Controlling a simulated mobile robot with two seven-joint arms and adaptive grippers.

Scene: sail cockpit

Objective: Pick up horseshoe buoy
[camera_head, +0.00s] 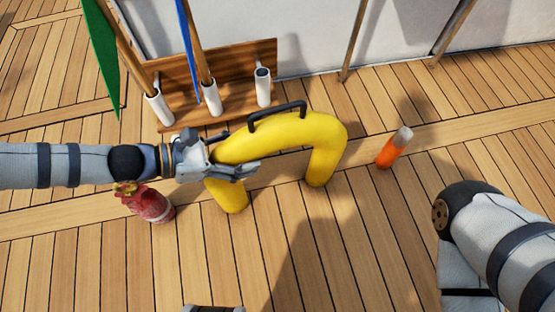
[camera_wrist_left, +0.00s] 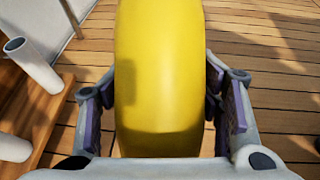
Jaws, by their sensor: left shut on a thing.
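The yellow horseshoe buoy (camera_head: 285,135) stands arched on the deck in the head view, its two ends pointing down and a black handle (camera_head: 277,115) on top. My left gripper (camera_head: 238,158) is shut on the buoy's left shoulder. In the left wrist view the buoy (camera_wrist_left: 160,75) fills the space between the fingers of my left gripper (camera_wrist_left: 162,112). Whether its ends touch the planks is hard to tell.
A red bottle-like object (camera_head: 152,205) lies below my left wrist. An orange cylinder with a grey cap (camera_head: 393,150) is right of the buoy. A wooden rack (camera_head: 230,92) with white tubes and flag poles stands behind. The front deck is mostly clear.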

